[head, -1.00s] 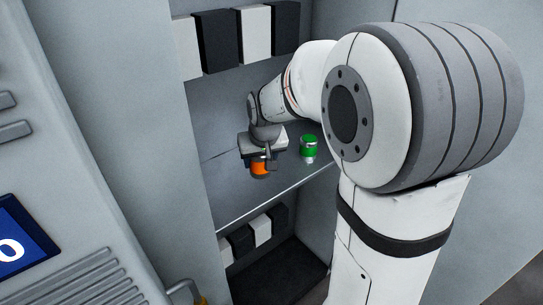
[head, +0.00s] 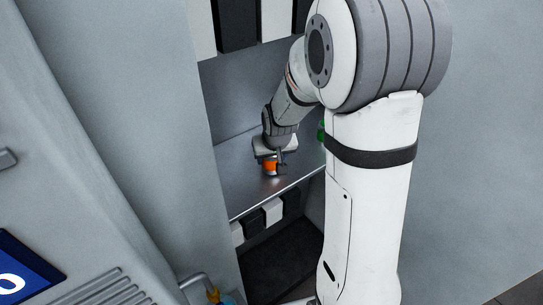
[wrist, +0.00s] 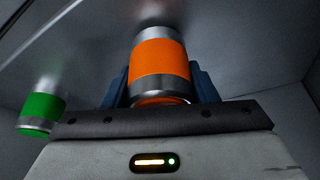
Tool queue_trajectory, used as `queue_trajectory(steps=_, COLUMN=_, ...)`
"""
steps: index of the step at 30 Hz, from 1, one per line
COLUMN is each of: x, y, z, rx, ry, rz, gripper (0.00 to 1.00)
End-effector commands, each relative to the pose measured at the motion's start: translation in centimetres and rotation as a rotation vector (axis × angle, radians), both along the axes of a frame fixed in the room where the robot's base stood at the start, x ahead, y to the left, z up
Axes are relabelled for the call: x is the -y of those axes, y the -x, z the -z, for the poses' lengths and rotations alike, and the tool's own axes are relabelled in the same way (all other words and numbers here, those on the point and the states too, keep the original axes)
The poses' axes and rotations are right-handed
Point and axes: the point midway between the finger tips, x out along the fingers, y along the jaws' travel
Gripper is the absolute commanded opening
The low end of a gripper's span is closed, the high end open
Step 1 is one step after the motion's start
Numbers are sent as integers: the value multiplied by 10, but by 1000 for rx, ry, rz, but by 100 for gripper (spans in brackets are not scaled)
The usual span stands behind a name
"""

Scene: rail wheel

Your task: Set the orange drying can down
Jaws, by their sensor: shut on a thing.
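The orange drying can (head: 269,167) has an orange band and bare metal ends. My gripper (head: 275,162) is shut on it above the grey shelf (head: 237,195), close to the shelf's front part. In the wrist view the can (wrist: 160,58) sits between my gripper's blue fingers (wrist: 160,88), its far end near the shelf surface. I cannot tell whether it touches the shelf. The can's rear side is hidden.
A green can (wrist: 42,108) stands on the shelf beside the orange one; in the head view my arm mostly hides it (head: 321,131). Black and white blocks (head: 236,22) line the shelf above, and more (head: 272,211) stand below. A cabinet wall (head: 150,110) closes the left side.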

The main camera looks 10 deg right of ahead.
Motion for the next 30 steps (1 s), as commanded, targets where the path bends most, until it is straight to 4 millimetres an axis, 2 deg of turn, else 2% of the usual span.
queue_trajectory(steps=13, x=-1, y=-1, z=10, rx=3, ry=0, rz=-2, gripper=25)
queue_trajectory(steps=14, x=-1, y=0, z=9, rx=2, ry=0, rz=-2, gripper=55)
queue_trajectory(steps=15, x=-1, y=0, z=8, rx=2, ry=0, rz=-2, gripper=58)
queue_trajectory(steps=21, x=-1, y=0, z=8, rx=2, ry=0, rz=-2, gripper=74)
queue_trajectory(steps=30, x=-2, y=0, z=5, rx=2, ry=0, rz=-3, gripper=74)
